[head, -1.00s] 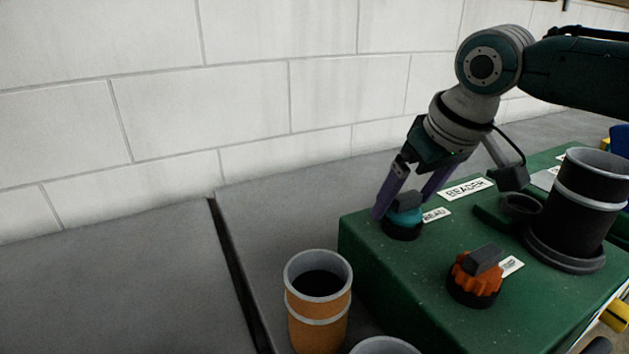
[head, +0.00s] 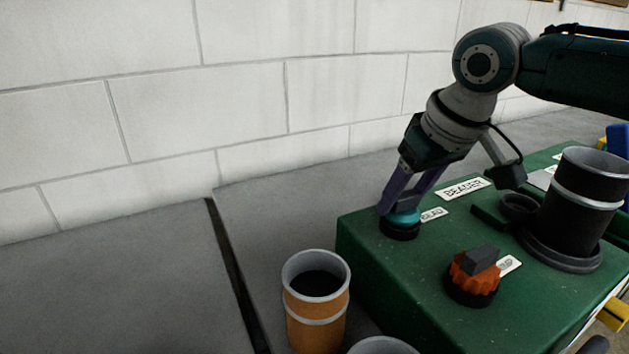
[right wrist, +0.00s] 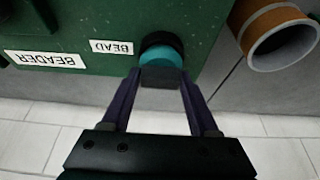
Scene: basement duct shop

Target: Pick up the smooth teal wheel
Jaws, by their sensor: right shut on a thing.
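In the right wrist view the teal wheel (right wrist: 160,60) shows past the fingertips, and the grey block lies between the purple fingers (right wrist: 160,80). The fingers hide much of the block in the head view. My left gripper is not in view.
A toothed orange wheel (head: 475,280) with a grey block stands nearer on the green machine (head: 405,270). A dark cylinder (head: 580,212) rises at the right. An orange can (head: 318,305) stands left of the machine. The grey tabletop (head: 110,270) at left is clear.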

